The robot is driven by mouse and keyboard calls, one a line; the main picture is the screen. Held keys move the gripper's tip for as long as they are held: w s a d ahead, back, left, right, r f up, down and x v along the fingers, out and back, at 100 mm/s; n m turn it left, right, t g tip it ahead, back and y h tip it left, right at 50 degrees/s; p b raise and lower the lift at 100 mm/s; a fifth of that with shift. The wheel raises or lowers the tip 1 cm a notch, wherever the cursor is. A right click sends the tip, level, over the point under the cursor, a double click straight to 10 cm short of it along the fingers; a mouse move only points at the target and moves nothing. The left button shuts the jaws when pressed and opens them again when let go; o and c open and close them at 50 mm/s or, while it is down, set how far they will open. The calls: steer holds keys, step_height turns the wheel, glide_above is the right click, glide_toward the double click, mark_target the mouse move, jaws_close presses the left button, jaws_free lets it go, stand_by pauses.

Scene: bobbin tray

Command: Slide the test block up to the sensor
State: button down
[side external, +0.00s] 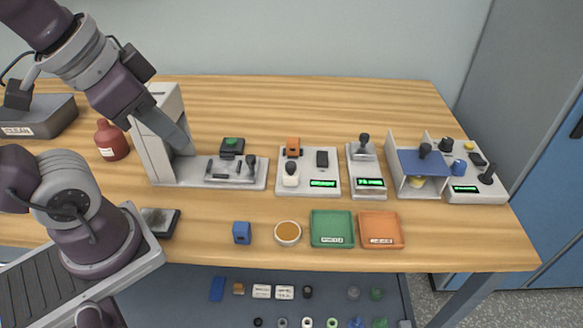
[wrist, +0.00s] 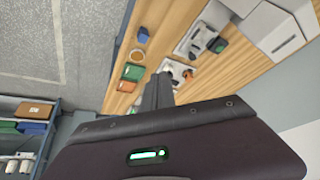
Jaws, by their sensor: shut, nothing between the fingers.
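A white block with a black knob (side external: 290,176) stands on a pale plate (side external: 330,186) in the side view; it looks like the test block. An orange-topped part (side external: 293,146), which looks like the sensor, stands behind it at the plate's back edge, with a small gap between them. A lit green display is on the plate's front. My gripper (side external: 188,150) is shut and empty, raised left of this plate by the grey-white machine. In the wrist view my gripper's fingers (wrist: 160,82) cover part of the plate area; the orange part (wrist: 188,73) shows beside them.
The grey-white machine (side external: 161,125) stands tall at left. A blue block (side external: 242,233), round dish (side external: 288,233), green tray (side external: 332,229) and orange tray (side external: 381,230) line the front. Other devices (side external: 366,173) stand close on the right. The back of the table is clear.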

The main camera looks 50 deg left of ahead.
mark_target(291, 174)
steer(key=w+d+f+m+g+y, duration=0.1)
steer(key=w+d+f+m, duration=0.3)
steer(key=w+m, duration=0.5)
steer(key=w+d+f+m+g+y, duration=0.1)
steer(key=w+d+f+m+g, duration=0.2)
steer(key=w+m, duration=0.6)
step_height(291, 174, down, 2)
steer(key=m, duration=0.5)
steer(key=shift+d, duration=0.35)
steer(key=shift+w, duration=0.1)
steer(key=x, duration=1)
steer(key=shift+a+f, duration=0.15)
steer(key=shift+w+a, duration=0.35)
steer(key=shift+a, duration=0.25)
steer(key=shift+w+a, duration=0.35)
steer(key=shift+a, duration=0.25)
steer(key=shift+w+a, duration=0.3)
steer(key=shift+a, duration=0.25)
